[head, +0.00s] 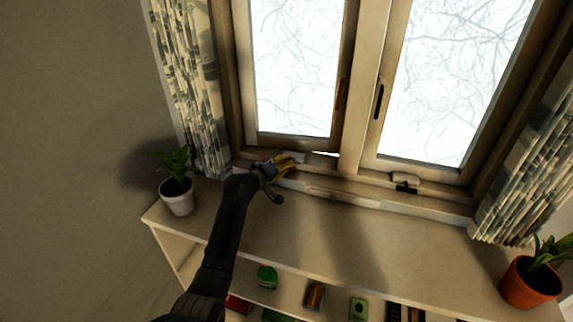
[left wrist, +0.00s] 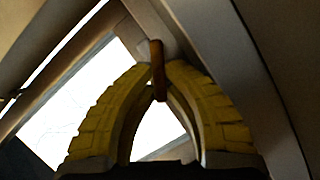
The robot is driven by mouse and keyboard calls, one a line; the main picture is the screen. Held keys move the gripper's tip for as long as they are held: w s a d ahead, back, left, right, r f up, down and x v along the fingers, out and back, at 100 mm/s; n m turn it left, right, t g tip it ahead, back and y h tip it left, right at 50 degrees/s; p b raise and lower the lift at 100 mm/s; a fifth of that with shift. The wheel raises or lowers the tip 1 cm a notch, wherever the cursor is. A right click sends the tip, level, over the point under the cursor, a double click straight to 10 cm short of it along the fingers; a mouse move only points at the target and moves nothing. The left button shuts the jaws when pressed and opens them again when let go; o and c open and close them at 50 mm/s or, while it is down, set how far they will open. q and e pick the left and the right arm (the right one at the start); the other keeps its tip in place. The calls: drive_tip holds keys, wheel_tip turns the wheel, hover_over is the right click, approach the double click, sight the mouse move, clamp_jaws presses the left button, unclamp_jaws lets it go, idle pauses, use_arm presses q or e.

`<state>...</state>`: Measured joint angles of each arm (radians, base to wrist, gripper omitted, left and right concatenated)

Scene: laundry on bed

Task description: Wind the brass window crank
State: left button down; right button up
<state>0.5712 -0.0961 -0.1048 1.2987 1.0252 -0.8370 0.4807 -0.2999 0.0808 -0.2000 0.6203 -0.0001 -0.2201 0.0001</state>
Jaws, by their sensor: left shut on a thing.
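My left gripper (head: 286,163) has yellow fingers and reaches the sill below the left window. In the left wrist view its yellow fingertips (left wrist: 159,72) close from both sides on a narrow brass-brown bar, the window crank's handle (left wrist: 157,56). The pale crank housing (head: 296,156) shows just behind the fingers in the head view; the handle is mostly hidden there. The left window sash (head: 295,142) has a thin bright gap along its lower edge. My right gripper is in neither view.
A second crank (head: 404,180) with a dark handle sits below the right window. A white-potted plant (head: 177,197) stands left on the shelf top (head: 390,254), an orange-potted plant (head: 528,282) right. Curtains hang at both sides. The shelf top between the pots is clear.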

use_arm(q)
drive_tip(key=shift+n, duration=0.3)
drive_tip(key=c, duration=1.5)
unclamp_jaws()
drive_tip(key=shift+o, duration=0.2)
